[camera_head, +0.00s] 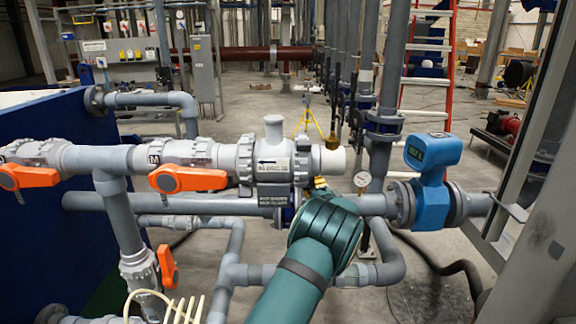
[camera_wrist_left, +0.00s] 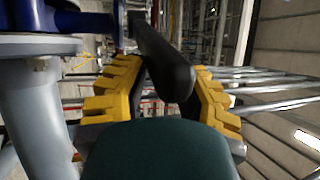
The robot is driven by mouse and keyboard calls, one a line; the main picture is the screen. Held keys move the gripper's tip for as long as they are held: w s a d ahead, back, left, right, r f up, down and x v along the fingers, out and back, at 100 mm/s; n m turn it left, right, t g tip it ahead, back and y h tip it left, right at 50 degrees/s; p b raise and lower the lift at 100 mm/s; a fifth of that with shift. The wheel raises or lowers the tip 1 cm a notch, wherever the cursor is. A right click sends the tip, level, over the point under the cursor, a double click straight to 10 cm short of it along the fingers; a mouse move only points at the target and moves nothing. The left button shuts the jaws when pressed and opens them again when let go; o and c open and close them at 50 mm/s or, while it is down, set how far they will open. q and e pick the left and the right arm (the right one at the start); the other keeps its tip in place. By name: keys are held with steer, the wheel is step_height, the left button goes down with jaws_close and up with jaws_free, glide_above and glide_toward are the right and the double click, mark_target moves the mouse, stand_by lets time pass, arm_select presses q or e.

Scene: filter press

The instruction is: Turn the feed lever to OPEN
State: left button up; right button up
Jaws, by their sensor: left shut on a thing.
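My left arm rises from the bottom of the head view and hides most of my left gripper (camera_head: 319,184), with only bits of its yellow fingers showing above the wrist. In the left wrist view the yellow fingers of my left gripper (camera_wrist_left: 165,78) stand on either side of a black lever (camera_wrist_left: 170,65) and are shut on it. The lever runs up from between the fingers towards a blue valve body (camera_wrist_left: 85,20) on a grey pipe. In the head view the lever is hidden behind my arm. I cannot read any OPEN marking. My right gripper is not in view.
Orange valve handles (camera_head: 188,180) sit on the grey pipes to the left. A pressure gauge (camera_head: 362,179) and a blue meter (camera_head: 433,160) stand close on the right. A grey post (camera_head: 545,215) bounds the right side. Open floor lies behind the pipes.

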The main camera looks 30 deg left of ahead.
arm_select(q)
steer(key=shift+w+d+r+b, duration=0.1)
steer(key=shift+w+d+b, duration=0.3)
steer(key=shift+w, duration=0.2)
steer(key=shift+w+d+r+b, duration=0.1)
steer(key=shift+w+d+b, duration=0.25)
steer(key=shift+w, duration=0.2)
steer(key=shift+w+d+f+b, duration=0.1)
steer(key=shift+w+d+b, duration=0.15)
steer(key=shift+w, duration=0.25)
steer(key=shift+w+d+b, duration=0.15)
steer(key=shift+w+b, duration=0.1)
steer(key=shift+w, duration=0.2)
jaws_close()
steer(key=w, duration=0.1)
steer(key=w+b, duration=0.1)
steer(key=w, duration=0.2)
steer(key=shift+d+b, duration=0.3)
